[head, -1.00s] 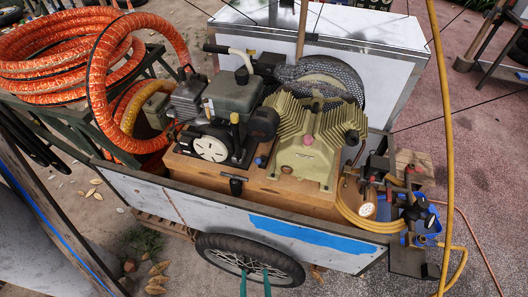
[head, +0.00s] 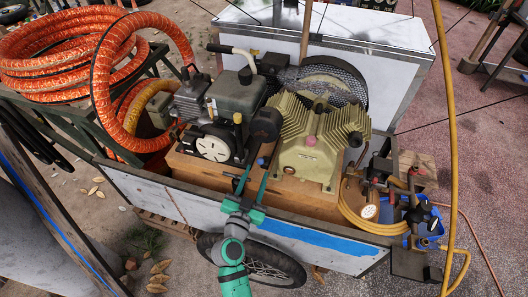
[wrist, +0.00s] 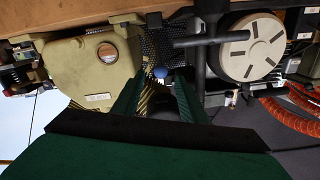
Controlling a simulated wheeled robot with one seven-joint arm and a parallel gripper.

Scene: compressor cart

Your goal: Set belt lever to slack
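A black T-shaped handle (wrist: 210,41), likely the belt lever, stands at the front of the wooden base between engine and compressor. No label on it is readable. In the wrist view it is right of my fingers, with its crossbar sideways. In the head view my left finger partly hides it. My gripper (head: 257,170) is open and empty, reaching over the cart's front wall; it also shows in the wrist view (wrist: 158,82). A small blue knob (wrist: 160,72) appears between the fingertips there. I cannot tell whether a finger touches the handle.
The olive compressor (head: 312,145) is right of my gripper and the engine (head: 225,115) is left. The cart's front wall (head: 165,200) lies below my arm. Gauges and a yellow hose (head: 360,220) fill the right end. Orange hose (head: 105,85) is coiled at left.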

